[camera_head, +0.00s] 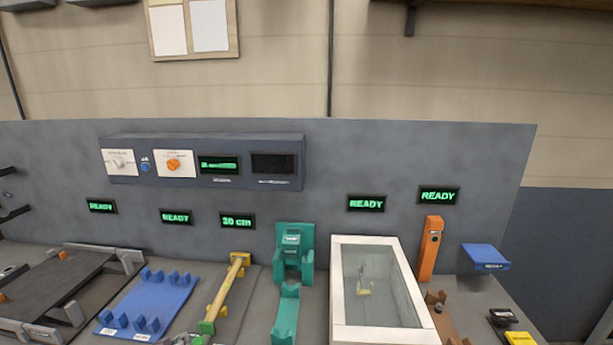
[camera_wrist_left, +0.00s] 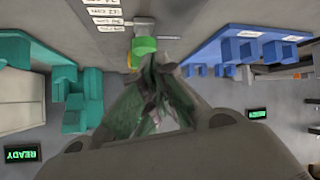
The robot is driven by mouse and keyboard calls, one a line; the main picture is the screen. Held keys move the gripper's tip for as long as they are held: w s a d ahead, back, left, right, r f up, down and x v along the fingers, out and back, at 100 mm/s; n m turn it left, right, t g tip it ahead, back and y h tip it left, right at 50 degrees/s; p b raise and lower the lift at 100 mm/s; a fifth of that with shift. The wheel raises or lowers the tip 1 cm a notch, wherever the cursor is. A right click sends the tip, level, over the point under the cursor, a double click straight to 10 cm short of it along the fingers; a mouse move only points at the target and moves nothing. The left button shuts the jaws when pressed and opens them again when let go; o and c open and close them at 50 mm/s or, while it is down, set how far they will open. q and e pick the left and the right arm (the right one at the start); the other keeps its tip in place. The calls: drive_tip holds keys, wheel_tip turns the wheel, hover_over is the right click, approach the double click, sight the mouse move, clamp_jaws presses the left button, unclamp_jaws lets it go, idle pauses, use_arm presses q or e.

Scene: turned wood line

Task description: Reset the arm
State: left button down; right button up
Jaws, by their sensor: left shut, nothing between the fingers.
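My left gripper (camera_wrist_left: 165,75) shows in the left wrist view with its fingers together and nothing between them. Its tips are beside the green end block (camera_wrist_left: 143,45) of the yellow rail; I cannot tell whether they touch. In the head view the yellow rail (camera_head: 226,290) runs from a yellow block at the back to the green block (camera_head: 207,327) at the front. A small grey-green shape at the bottom edge there may be the gripper's tip. My right gripper is not in view.
A blue cradle (camera_head: 150,302) and a dark tray (camera_head: 60,285) lie left of the rail. A teal fixture (camera_head: 293,262), a white-rimmed glass-topped box (camera_head: 337,290) and an orange post (camera_head: 430,250) stand right. A grey panel with green displays rises behind.

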use_arm(q)
drive_tip(key=s+d+f+m+g+h, duration=0.1)
drive_tip(key=s+d+f+m+g, duration=0.15)
drive_tip(key=s, duration=0.35)
drive_tip(key=s+d+f+m+g, duration=0.2)
drive_tip(key=s+d, duration=0.2)
drive_tip(key=s, duration=0.2)
drive_tip(key=s+d+f+m+g+h, duration=0.1)
drive_tip(key=s+d+f+m+g, duration=0.15)
drive_tip(key=s, duration=0.35)
drive_tip(key=s+f+g, duration=0.1)
drive_tip(key=s+f, duration=0.2)
drive_tip(key=f, duration=3)
drive_tip(key=s+a+f, duration=0.1)
drive_tip(key=s+f, duration=0.8)
drive_tip(key=s, duration=0.2)
drive_tip(key=s+a+f+g, duration=0.1)
drive_tip(key=s+a+f, duration=0.1)
drive_tip(key=s+f, duration=0.8)
drive_tip(key=shift+s+a+n+g, duration=0.25)
drive_tip(key=shift+s+n+g, duration=0.05)
drive_tip(key=shift+s, duration=0.3)
